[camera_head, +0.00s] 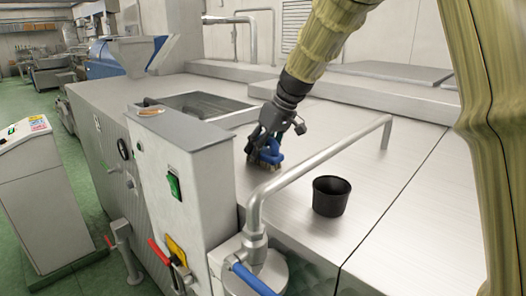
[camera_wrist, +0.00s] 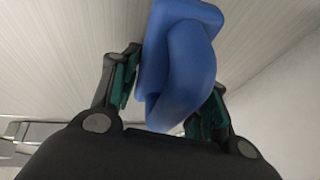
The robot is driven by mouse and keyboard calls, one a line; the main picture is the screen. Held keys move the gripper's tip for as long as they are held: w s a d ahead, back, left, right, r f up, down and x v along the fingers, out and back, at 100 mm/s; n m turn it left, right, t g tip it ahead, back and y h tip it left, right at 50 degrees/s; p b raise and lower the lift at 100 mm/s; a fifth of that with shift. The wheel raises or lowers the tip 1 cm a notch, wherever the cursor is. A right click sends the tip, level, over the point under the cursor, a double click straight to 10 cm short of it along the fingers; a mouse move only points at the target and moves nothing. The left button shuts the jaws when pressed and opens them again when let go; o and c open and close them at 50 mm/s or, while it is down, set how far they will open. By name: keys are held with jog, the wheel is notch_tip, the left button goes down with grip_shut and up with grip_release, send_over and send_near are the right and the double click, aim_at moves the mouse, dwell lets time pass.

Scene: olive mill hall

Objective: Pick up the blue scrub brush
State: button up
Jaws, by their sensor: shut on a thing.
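The blue scrub brush (camera_head: 270,153) is at the steel worktop in the head view, its tan bristles facing down. Its blue body (camera_wrist: 180,65) fills the middle of the wrist view, between the two fingers. My gripper (camera_head: 262,148) is shut on the brush from above. In the wrist view my gripper (camera_wrist: 165,95) has its green-padded fingers on either side of the blue handle. The bristles are at or very near the steel surface; I cannot tell whether they touch it. The fingers hide part of the brush in the head view.
A black cup (camera_head: 331,196) stands on the worktop (camera_head: 300,200) to the right. A bent steel pipe (camera_head: 320,160) rises between the front edge and the cup. A grey control box (camera_head: 185,165) stands at the front left, beside an open basin (camera_head: 205,105). Worktop behind the cup is clear.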

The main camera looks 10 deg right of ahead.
jog(key=shift+w+r+b, duration=0.1)
jog(key=shift+r+b, duration=0.2)
jog(key=shift+r, duration=0.1)
notch_tip(320, 180, up, 9)
jog(key=b, duration=0.2)
jog(key=shift+b, duration=0.3)
